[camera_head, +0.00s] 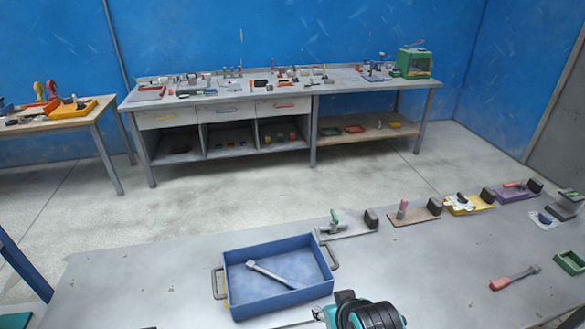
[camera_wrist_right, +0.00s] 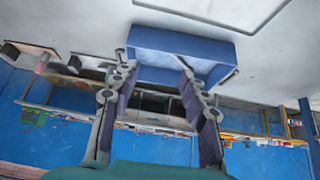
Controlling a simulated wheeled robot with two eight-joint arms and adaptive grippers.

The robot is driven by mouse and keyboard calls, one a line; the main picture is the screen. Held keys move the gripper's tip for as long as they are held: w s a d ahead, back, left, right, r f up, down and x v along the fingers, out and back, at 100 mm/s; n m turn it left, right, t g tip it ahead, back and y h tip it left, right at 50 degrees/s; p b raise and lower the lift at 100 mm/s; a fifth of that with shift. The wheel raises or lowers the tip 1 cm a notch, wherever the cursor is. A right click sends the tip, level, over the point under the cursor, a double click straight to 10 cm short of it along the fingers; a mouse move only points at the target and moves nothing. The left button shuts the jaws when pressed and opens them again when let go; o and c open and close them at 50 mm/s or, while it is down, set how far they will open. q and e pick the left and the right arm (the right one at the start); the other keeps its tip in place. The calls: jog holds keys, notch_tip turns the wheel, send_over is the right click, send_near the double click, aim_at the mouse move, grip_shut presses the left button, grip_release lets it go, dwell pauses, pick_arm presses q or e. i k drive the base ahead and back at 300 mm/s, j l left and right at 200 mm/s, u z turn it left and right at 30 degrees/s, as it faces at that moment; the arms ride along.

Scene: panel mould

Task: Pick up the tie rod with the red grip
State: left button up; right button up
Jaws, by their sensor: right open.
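A tie rod with a red grip (camera_head: 499,284) lies on the grey table at the right in the head view, its grey shaft pointing up and right. A second, grey rod (camera_head: 268,273) lies inside the blue tray (camera_head: 232,291). My right gripper is open and empty in the right wrist view (camera_wrist_right: 157,78), its fingers spread with the blue tray (camera_wrist_right: 180,42) beyond them. In the head view, a teal and black part of my arm shows at the bottom middle, left of the red-grip rod and apart from it. My left gripper is not seen.
Small plates with dark blocks, including a yellow one (camera_head: 470,206) and a purple one (camera_head: 513,194), line the table's far edge. A green open box (camera_head: 570,263) stands right of the red-grip rod. The table between the tray and that rod is clear.

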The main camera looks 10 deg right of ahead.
aim_at(495, 285)
jog(key=k+l+z, duration=0.1)
jog(key=z, duration=0.3)
jog(key=l+z, duration=0.2)
jog(key=z, duration=0.2)
jog(key=k+l+z, duration=0.1)
jog(key=z, duration=1.1)
jog(key=i+l+z, duration=0.15)
jog(key=i+l, duration=0.45)
jog(key=i+l+z, duration=0.1)
jog(key=i+l, duration=0.45)
jog(key=i, duration=0.25)
